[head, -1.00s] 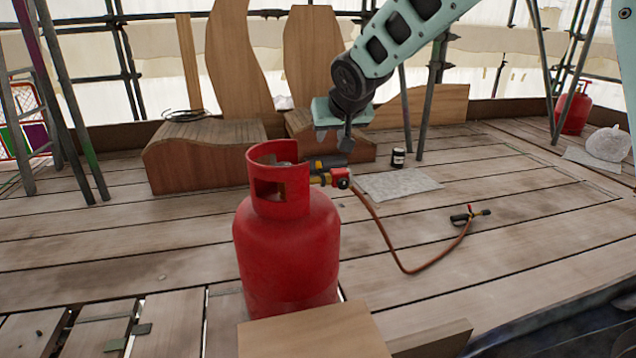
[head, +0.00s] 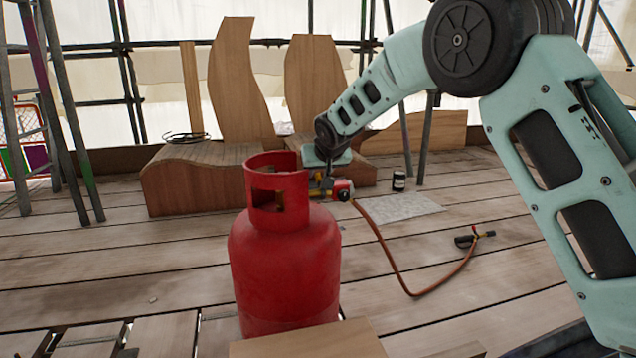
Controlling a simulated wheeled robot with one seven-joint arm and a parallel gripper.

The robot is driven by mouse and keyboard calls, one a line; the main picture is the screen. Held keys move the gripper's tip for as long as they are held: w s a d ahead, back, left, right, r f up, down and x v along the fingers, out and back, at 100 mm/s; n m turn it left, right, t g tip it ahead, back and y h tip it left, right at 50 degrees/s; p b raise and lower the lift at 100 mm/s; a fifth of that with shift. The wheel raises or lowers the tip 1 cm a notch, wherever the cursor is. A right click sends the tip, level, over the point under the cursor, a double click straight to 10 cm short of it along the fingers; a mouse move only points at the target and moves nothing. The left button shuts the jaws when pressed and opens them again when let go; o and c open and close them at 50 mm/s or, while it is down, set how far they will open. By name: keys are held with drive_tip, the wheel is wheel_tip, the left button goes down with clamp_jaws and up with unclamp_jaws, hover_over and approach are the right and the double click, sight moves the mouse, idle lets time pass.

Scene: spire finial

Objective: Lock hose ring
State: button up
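A red gas cylinder (head: 285,262) stands upright on the planks. At the right of its collar sits a red and brass regulator (head: 342,190), with a brown hose (head: 388,250) running from it down to a torch (head: 471,239) on the deck. The hose ring cannot be made out clearly at this size. My gripper (head: 327,183) reaches down from the right, behind the collar and beside the regulator. Its fingers are small and partly hidden by the collar and regulator, so I cannot tell whether they touch the fitting or are open or shut.
A board (head: 308,341) lies in front of the cylinder. Curved wooden blocks (head: 196,178) and tall shaped boards stand behind. A small dark jar (head: 399,181) is near a grey sheet (head: 402,207).

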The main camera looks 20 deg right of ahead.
drive_tip(key=shift+x, duration=1)
clamp_jaws()
